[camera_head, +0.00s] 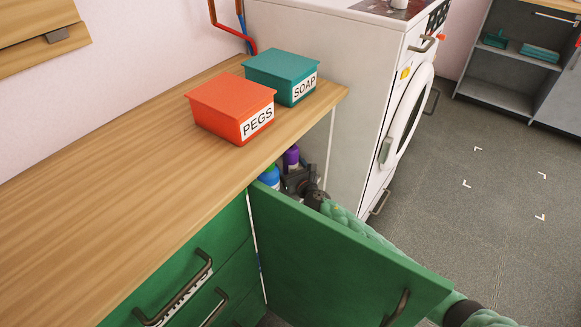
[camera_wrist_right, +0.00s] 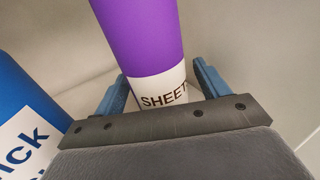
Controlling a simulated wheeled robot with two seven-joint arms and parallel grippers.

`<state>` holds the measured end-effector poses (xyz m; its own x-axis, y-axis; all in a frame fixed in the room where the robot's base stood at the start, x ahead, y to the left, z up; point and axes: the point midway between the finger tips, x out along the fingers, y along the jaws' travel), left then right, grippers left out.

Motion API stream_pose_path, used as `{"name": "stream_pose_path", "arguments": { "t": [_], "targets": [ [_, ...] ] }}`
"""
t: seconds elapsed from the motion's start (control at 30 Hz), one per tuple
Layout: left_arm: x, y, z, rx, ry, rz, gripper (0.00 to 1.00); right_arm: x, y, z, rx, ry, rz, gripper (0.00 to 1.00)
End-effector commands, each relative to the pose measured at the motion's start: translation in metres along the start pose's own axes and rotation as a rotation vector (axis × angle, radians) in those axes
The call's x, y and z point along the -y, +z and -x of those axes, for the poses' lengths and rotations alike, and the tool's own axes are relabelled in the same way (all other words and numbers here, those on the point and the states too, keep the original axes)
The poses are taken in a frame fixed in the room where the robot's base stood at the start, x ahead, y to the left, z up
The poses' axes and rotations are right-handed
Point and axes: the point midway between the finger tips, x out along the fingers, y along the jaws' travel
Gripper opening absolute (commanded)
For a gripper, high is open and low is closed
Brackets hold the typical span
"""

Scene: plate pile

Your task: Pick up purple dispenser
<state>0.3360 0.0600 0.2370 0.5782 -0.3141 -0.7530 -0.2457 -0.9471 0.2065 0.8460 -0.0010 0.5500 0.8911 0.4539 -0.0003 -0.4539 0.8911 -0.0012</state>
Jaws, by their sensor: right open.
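The purple dispenser (camera_head: 291,156) stands inside the open cabinet under the worktop; only its upper part shows in the head view. In the right wrist view the purple dispenser (camera_wrist_right: 141,38) has a white band lettered "SHEETS". My right gripper (camera_wrist_right: 160,84) is open, with one blue finger on each side of the dispenser. I cannot tell whether the fingers touch it. In the head view my right gripper (camera_head: 297,179) is inside the cabinet, close in front of the dispenser, its fingertips hidden. My left gripper is not in view.
A blue bottle (camera_head: 269,176) stands left of the dispenser; it shows large in the wrist view (camera_wrist_right: 22,112). The open green door (camera_head: 340,255) hides part of my right arm. A washing machine (camera_head: 350,110) stands to the right. Orange (camera_head: 215,107) and teal (camera_head: 275,70) boxes sit on the worktop.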

Motion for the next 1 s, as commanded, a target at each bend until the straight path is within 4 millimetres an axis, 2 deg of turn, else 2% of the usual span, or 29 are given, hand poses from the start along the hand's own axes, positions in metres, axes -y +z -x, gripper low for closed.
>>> {"name": "stream_pose_path", "arguments": {
  "t": [0.1,0.37,0.67,1.0],
  "targets": [
    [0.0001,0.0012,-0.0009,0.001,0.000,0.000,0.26,0.0002,0.0001,-0.0090,0.000,-0.001,0.000,0.74],
    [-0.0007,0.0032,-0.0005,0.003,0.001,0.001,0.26,0.0003,0.0001,-0.0104,0.000,0.000,-0.001,0.74],
    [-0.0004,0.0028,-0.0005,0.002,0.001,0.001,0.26,0.0003,-0.0001,-0.0101,-0.001,0.000,-0.001,0.15],
    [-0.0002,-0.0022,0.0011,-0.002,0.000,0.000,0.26,0.0005,0.0063,-0.0106,0.001,0.000,-0.001,0.15]
  ]
}}
